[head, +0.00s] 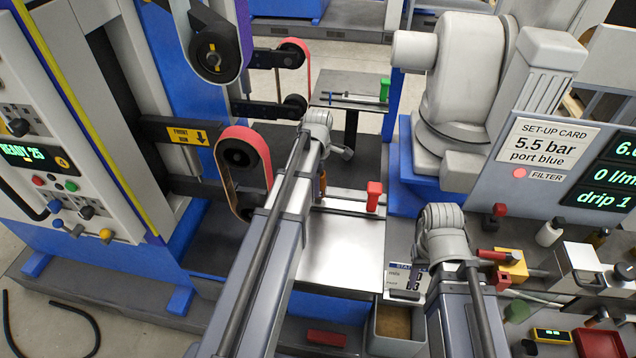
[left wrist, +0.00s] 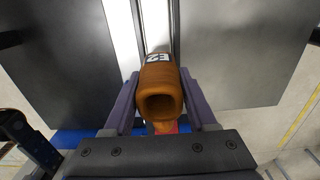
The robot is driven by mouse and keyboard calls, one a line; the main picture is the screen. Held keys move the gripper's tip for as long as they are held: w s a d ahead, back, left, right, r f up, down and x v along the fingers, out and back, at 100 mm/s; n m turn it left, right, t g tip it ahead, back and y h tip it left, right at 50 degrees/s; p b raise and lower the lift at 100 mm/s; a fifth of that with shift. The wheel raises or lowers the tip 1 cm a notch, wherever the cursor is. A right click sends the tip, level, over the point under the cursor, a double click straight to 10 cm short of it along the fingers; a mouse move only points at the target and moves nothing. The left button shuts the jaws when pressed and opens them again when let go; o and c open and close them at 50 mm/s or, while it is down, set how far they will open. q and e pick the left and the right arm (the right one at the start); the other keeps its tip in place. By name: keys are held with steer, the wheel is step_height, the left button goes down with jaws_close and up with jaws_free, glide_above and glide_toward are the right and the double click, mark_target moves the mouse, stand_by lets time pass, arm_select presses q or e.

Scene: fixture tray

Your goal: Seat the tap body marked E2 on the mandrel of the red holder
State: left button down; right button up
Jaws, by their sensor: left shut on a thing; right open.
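The tap body marked E2 (left wrist: 160,88) is orange-brown, with its open round mouth facing the left wrist camera and the E2 label at its far end. My left gripper (left wrist: 160,78) is shut on it, a purple jaw on each side. In the head view a small orange part (head: 322,183) shows beside my left arm, most of it hidden. A red upright piece (head: 374,196), possibly the red holder, stands on the pale rail to its right; its mandrel cannot be made out. My right wrist shows in the head view, but its jaws are hidden.
A bright metal plate (head: 335,245) lies bare in front of the rail. A belt grinder (head: 243,165) stands left of my left arm. An open bin (head: 393,325) sits in front. Fittings crowd the right bench. A green piece (head: 384,90) stands on the rear table.

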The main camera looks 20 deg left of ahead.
arm_select(q)
steer(key=shift+f+b, duration=1.75)
steer(key=shift+f, duration=0.1)
arm_select(e)
steer(key=shift+f, duration=1.8)
arm_select(q)
steer(key=shift+c, duration=0.6)
jaws_free()
step_height(320, 180, up, 8)
steer(key=p, duration=0.8)
arm_select(e)
step_height(320, 180, up, 8)
arm_select(q)
steer(key=shift+f, duration=0.1)
arm_select(e)
steer(key=shift+f, duration=0.1)
arm_select(q)
steer(key=shift+d, duration=0.1)
